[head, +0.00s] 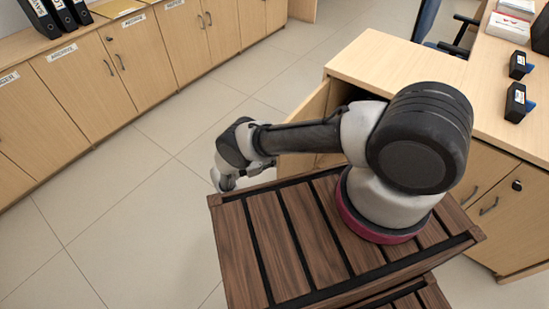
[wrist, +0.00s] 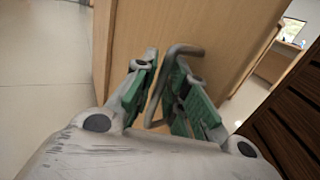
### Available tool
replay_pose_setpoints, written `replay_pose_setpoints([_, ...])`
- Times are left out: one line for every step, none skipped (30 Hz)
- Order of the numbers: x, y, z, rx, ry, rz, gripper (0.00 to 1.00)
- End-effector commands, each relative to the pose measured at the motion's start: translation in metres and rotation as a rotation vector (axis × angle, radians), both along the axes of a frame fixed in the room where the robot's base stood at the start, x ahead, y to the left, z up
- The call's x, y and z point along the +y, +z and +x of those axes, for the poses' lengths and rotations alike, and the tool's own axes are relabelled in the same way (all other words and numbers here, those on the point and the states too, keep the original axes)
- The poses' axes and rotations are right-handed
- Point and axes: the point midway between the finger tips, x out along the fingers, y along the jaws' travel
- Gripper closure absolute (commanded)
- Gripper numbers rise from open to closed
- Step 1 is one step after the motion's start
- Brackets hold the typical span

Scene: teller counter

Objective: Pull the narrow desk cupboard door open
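The narrow desk cupboard door (head: 308,107) stands partly open from the desk, with a dark gap behind it. My arm hides its lower part in the head view. In the wrist view the door face (wrist: 190,25) is plain light wood with a bent grey metal handle (wrist: 182,50). My gripper (wrist: 165,62) has its green-padded fingers closed in on either side of the handle, with the bar between them. In the head view my gripper (head: 226,183) hangs low to the left of the desk; its fingertips are too small to make out there.
The desk top (head: 385,62) carries small dark devices (head: 517,100) at the right. Other desk fronts with handles (head: 488,205) are at the lower right. A row of wall cabinets (head: 85,80) runs along the left. The tiled floor (head: 150,190) between is clear. A chair (head: 427,20) stands behind the desk.

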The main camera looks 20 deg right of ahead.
Motion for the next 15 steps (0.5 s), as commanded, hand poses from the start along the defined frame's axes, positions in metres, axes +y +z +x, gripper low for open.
replay_pose_setpoints([0.0003, 0.0000, 0.0000, 0.000, 0.001, 0.000, 0.70])
replay_pose_setpoints([0.0004, -0.0001, 0.0000, 0.000, 0.001, 0.000, 0.70])
replay_pose_setpoints([0.0005, -0.0001, -0.0001, 0.000, 0.001, 0.000, 0.70])
replay_pose_setpoints([0.0005, -0.0001, -0.0002, 0.000, 0.001, 0.001, 0.70])
replay_pose_setpoints([0.0006, -0.0001, -0.0002, 0.000, 0.001, 0.001, 0.70])
replay_pose_setpoints([0.0007, -0.0002, -0.0002, 0.000, 0.001, 0.001, 0.70])
replay_pose_setpoints([0.0007, -0.0002, -0.0002, 0.000, 0.001, 0.001, 0.70])
replay_pose_setpoints([0.0008, -0.0002, -0.0002, 0.000, 0.001, 0.001, 0.70])
replay_pose_setpoints([0.0008, -0.0002, -0.0002, 0.000, 0.001, 0.001, 0.70])
replay_pose_setpoints([0.0009, -0.0001, -0.0002, 0.000, 0.002, 0.001, 0.70])
replay_pose_setpoints([0.0010, 0.0004, -0.0001, 0.000, 0.002, 0.001, 0.70])
replay_pose_setpoints([0.0011, 0.0016, 0.0001, 0.000, 0.002, 0.001, 0.70])
replay_pose_setpoints([0.0012, 0.0031, 0.0002, 0.000, 0.002, 0.001, 0.70])
replay_pose_setpoints([0.0014, 0.0052, 0.0004, -0.001, 0.002, 0.001, 0.70])
replay_pose_setpoints([0.0016, 0.0090, 0.0006, 0.000, 0.002, 0.000, 0.70])
